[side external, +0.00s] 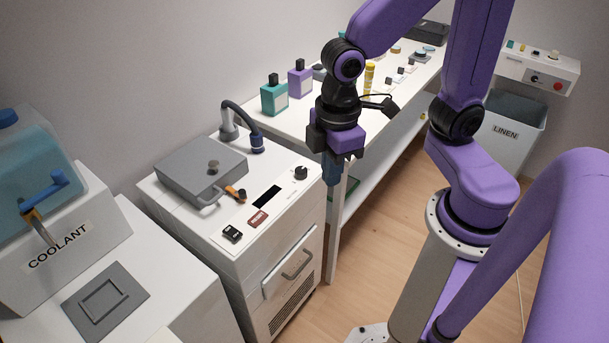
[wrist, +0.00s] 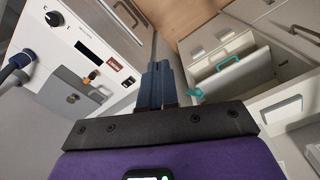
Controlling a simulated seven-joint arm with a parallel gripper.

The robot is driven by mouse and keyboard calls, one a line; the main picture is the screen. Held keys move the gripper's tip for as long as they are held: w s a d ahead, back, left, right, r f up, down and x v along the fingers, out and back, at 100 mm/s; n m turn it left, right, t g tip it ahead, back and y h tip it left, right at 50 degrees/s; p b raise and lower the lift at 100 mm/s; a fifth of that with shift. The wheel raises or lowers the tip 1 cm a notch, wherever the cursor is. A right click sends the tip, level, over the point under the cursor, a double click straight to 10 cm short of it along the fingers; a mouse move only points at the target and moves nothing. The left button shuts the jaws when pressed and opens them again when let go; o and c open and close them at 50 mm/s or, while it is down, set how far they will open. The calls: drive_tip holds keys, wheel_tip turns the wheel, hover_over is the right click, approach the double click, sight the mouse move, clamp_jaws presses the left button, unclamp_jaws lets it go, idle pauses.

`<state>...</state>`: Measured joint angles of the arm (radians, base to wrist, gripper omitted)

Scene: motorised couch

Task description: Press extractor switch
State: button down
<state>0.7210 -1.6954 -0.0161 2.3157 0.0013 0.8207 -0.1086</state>
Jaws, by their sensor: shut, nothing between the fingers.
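A white cabinet (side external: 185,227) has a control panel on its top. The panel holds a dark red switch (side external: 258,218), a black switch (side external: 232,233), a dark display (side external: 268,196) and a black knob (side external: 301,172). I cannot read which switch is the extractor's. The red switch (wrist: 114,65) and black switch (wrist: 128,81) also show in the wrist view, left of my fingers. My gripper (side external: 331,182) is shut and empty, pointing down beside the cabinet's right edge, apart from both switches. Its blue fingers (wrist: 160,70) also show in the wrist view.
A grey lid (side external: 200,168) with an orange-tipped latch and a bent dark hose (side external: 243,120) stand on the cabinet. A white bench (side external: 300,119) with bottles is behind my gripper. A COOLANT unit (side external: 65,225) is at left, a LINEN bin (side external: 512,128) at right.

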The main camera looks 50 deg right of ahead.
drive_tip(key=s+d+r, duration=0.1)
drive_tip(key=s+d, duration=0.5)
drive_tip(key=s, duration=0.1)
drive_tip(key=shift+s+r, duration=0.25)
drive_tip(key=shift+r, duration=0.15)
drive_tip(key=m, duration=1.2)
hover_over(228, 229)
wheel_tip(228, 229, down, 10)
wheel_tip(228, 229, down, 14)
drive_tip(key=shift+r, duration=0.1)
